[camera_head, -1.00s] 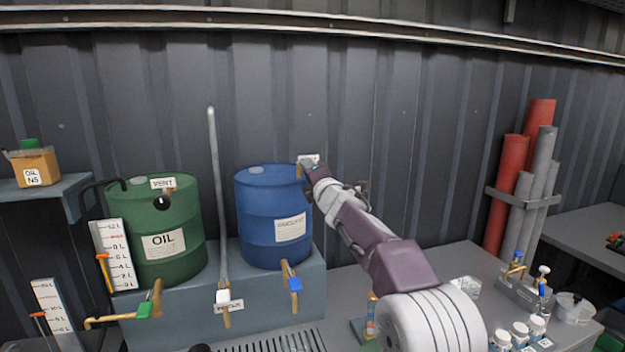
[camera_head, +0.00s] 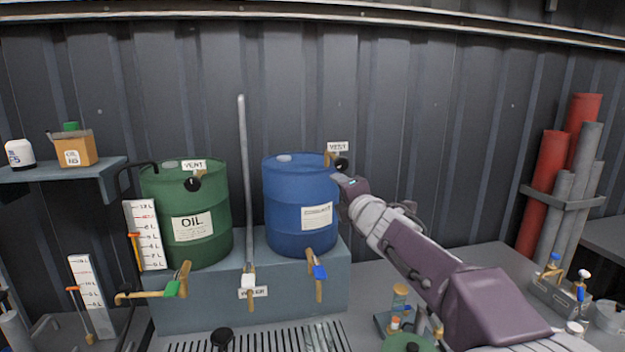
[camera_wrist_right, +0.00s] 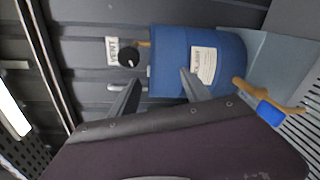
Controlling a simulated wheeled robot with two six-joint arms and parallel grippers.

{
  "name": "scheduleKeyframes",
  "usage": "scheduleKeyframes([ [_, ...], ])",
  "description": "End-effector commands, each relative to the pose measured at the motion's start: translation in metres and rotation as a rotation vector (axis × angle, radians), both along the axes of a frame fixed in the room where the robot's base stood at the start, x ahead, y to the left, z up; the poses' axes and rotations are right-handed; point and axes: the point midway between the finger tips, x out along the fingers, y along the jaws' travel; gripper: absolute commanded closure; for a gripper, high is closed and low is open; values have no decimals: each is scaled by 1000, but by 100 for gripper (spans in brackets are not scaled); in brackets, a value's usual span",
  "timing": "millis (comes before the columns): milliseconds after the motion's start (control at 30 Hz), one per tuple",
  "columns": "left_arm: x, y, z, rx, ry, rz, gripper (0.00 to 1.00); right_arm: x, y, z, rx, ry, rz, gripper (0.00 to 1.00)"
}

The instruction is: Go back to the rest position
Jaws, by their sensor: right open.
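My right arm reaches in from the lower right in the head view. Its gripper (camera_head: 350,185) is beside the right edge of the blue drum (camera_head: 290,205), below the drum's vent with its black knob (camera_head: 341,164). In the right wrist view the two fingers (camera_wrist_right: 158,92) are spread and empty, with the blue drum (camera_wrist_right: 170,60) and the black vent knob (camera_wrist_right: 128,57) beyond them. I cannot tell from the head view whether the gripper touches the drum. My left gripper is not in view.
A green oil drum (camera_head: 187,225) stands left of the blue one on a grey stand (camera_head: 240,305). Taps with green (camera_head: 172,289), white and blue (camera_head: 320,272) handles stick out in front. Red and grey pipes (camera_head: 550,195) stand at the right. The upper middle wall is clear.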

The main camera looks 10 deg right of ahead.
Motion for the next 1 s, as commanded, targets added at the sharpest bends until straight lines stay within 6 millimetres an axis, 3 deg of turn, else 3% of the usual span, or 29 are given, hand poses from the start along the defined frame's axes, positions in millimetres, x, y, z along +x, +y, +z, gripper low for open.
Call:
scheduleKeyframes([
  [33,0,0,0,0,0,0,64,-7,1,-43,78,96,-23,44],
  [100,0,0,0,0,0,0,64,-24,-3,-107,245,248,-98,44],
  [167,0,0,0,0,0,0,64,-45,-6,-159,393,375,-186,44],
  [300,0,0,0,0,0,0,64,-118,-11,-270,726,655,-462,44],
  [400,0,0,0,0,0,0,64,-185,-11,-333,945,823,-718,44],
  [500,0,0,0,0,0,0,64,-250,-7,-375,1130,940,-992,44],
  [600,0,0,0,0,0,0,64,-300,0,-398,1274,998,-1242,44],
  [667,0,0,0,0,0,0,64,-319,4,-404,1353,1003,-1369,44],
  [767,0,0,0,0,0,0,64,-324,6,-404,1417,979,-1458,44],
  [1000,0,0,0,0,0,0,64,-323,6,-403,1426,970,-1463,44],
])
